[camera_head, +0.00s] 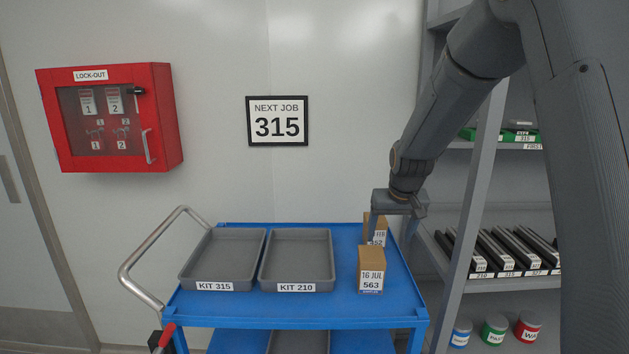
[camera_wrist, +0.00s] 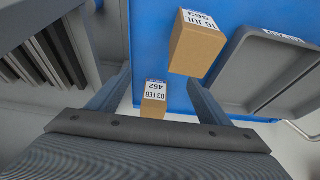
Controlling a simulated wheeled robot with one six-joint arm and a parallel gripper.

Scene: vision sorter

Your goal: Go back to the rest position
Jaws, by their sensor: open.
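My gripper (camera_head: 395,212) hangs over the right back part of the blue cart. It is open, and its two fingers show in the wrist view (camera_wrist: 158,88). A small brown box labelled 03 FEB 452 (camera_head: 377,236) stands on the cart just below it, partly covered by the box in front. In the wrist view the 452 box (camera_wrist: 153,106) appears between the fingers, apart from them. A second brown box labelled 16 JUL 563 (camera_head: 371,262) stands nearer the front edge, and it also shows in the wrist view (camera_wrist: 193,50).
The blue cart (camera_head: 344,306) carries two empty grey trays, KIT 315 (camera_head: 207,285) and KIT 210 (camera_head: 295,286). A shelf rack (camera_head: 497,285) stands close on the right. A red lock-out box (camera_head: 172,120) and a NEXT JOB 315 sign (camera_head: 277,121) are on the wall.

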